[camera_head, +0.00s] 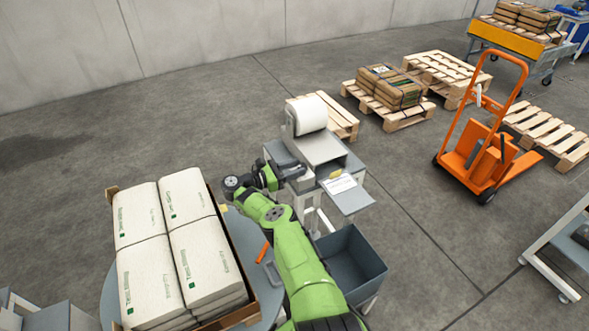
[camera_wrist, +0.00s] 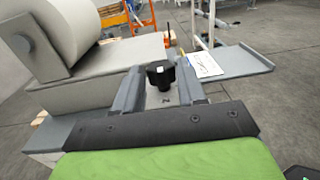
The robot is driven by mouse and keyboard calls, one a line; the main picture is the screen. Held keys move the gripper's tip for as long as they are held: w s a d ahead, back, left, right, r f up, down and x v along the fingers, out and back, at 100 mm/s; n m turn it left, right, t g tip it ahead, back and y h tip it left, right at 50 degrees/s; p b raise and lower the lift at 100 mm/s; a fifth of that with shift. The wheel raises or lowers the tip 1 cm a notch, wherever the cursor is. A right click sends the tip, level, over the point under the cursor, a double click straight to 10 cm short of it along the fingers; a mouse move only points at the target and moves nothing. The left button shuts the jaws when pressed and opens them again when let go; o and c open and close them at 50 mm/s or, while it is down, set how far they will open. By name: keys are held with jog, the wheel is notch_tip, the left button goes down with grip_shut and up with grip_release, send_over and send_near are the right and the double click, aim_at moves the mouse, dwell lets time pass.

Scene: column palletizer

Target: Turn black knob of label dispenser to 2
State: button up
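The label dispenser (camera_head: 318,148) stands on a grey stand near the centre of the head view, with a large white label roll (camera_head: 308,115) on top. In the wrist view its black knob (camera_wrist: 160,75) has a small white mark and shows between the fingers of my gripper (camera_wrist: 159,80). The knob spans nearly the whole gap; whether the fingers touch it I cannot tell. A small dark mark, too small to read surely, shows below the knob. In the head view my gripper (camera_head: 287,173) is at the dispenser's left front side, hiding the knob.
A grey shelf (camera_head: 348,196) with a paper sheet (camera_head: 340,184) juts out right of the dispenser. A grey bin (camera_head: 352,263) is below. White sacks (camera_head: 155,240) stand at left on a round table. An orange pallet truck (camera_head: 480,160) and pallets are farther right.

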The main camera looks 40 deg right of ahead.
jog(key=b+v, duration=0.4)
jog(key=v, duration=1.2)
jog(key=shift+b, duration=0.35)
jog(key=shift+d, duration=0.1)
